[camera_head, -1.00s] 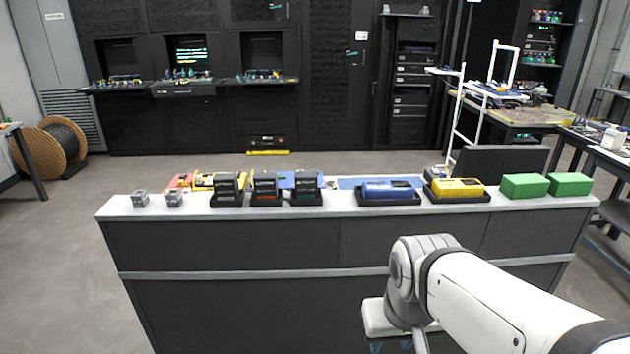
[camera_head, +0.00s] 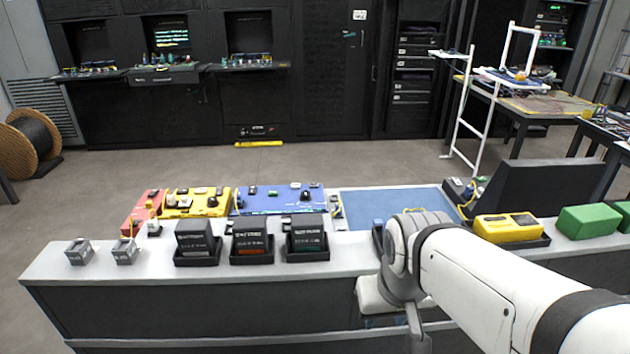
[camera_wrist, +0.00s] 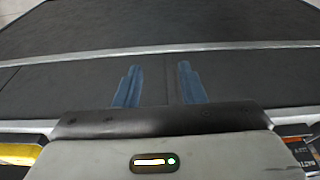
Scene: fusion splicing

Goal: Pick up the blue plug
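I cannot make out a blue plug for certain in either view. A blue board (camera_head: 275,201) with small parts on it lies on the counter. A blue case in a dark tray (camera_head: 377,238) is now almost wholly hidden behind my arm. My gripper (camera_wrist: 158,72) shows in the wrist view as two blue fingers set apart with nothing between them. It is in front of the counter's dark front panel (camera_wrist: 240,75), below the top. In the head view my wrist hides most of the gripper.
The grey counter top (camera_head: 150,265) bears two small grey blocks (camera_head: 80,251), several dark upright cases (camera_head: 250,240), a red board (camera_head: 142,212), a yellow board (camera_head: 195,202), a blue mat (camera_head: 365,205), a yellow case (camera_head: 508,227) and green boxes (camera_head: 588,222).

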